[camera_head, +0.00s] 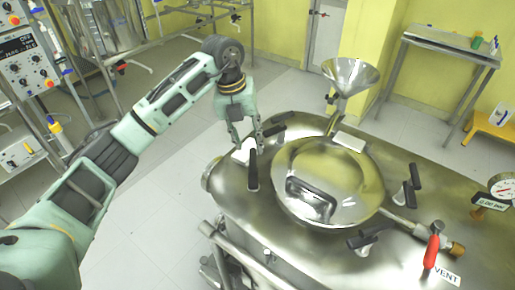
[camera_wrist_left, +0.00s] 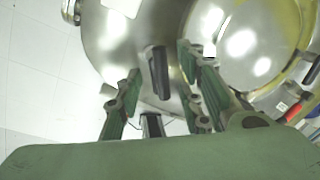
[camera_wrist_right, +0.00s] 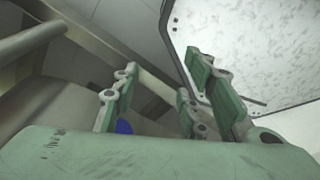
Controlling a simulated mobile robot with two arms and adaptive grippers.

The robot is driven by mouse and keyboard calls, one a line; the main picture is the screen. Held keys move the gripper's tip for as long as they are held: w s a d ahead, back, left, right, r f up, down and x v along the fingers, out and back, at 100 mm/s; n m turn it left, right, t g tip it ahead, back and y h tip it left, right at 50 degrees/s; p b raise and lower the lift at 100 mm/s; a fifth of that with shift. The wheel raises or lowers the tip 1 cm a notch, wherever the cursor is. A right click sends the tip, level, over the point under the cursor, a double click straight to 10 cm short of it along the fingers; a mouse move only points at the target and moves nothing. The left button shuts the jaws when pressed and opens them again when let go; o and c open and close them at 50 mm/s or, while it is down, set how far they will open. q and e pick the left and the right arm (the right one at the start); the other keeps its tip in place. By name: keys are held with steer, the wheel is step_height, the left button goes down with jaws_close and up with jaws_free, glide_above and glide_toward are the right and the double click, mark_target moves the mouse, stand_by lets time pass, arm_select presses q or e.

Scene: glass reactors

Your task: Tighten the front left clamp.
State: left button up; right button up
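The reactor lid (camera_head: 325,180) is a round shiny metal cover on a steel vessel, with black-handled clamps around it. The clamp (camera_head: 252,172) on the lid's left has an upright black handle. My left gripper (camera_head: 247,147) is open, pointing down just behind this handle in the head view. In the left wrist view the black handle (camera_wrist_left: 160,72) lies between the spread fingers (camera_wrist_left: 160,66); I cannot tell whether they touch it. Another clamp (camera_head: 366,238) is at the lid's front right, and one (camera_head: 412,178) at its right. My right gripper (camera_wrist_right: 160,70) is open and empty.
A funnel (camera_head: 350,76) stands behind the lid. A red-handled valve (camera_head: 431,250) and a gauge (camera_head: 502,186) are at the right. A steel table (camera_head: 450,42) is at the back right. A metal rail (camera_head: 235,250) runs along the vessel's front left.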

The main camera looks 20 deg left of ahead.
mark_target(252, 155)
arm_select(q)
steer(key=shift+s+d+f+p, duration=0.35)
steer(key=shift+s+f, duration=0.4)
steer(key=shift+f, duration=0.1)
steer(key=f, duration=0.2)
steer(key=shift+w+d+f+p, duration=0.15)
steer(key=shift+d+f+p, duration=0.15)
steer(key=shift+f, duration=0.1)
steer(key=shift+w+d+f, duration=0.1)
steer(key=shift+w+f, duration=0.05)
steer(key=shift+f, duration=0.35)
steer(key=shift+w+f, duration=0.15)
steer(key=shift+f, duration=0.3)
steer(key=shift+s+f, duration=0.1)
steer(key=shift+f, duration=0.05)
steer(key=c, duration=0.8)
jaws_close()
arm_select(e)
steer(key=s, duration=0.1)
steer(key=s+r, duration=0.1)
steer(key=s, duration=0.2)
steer(key=shift+d+r, duration=0.3)
steer(key=shift+r, duration=0.05)
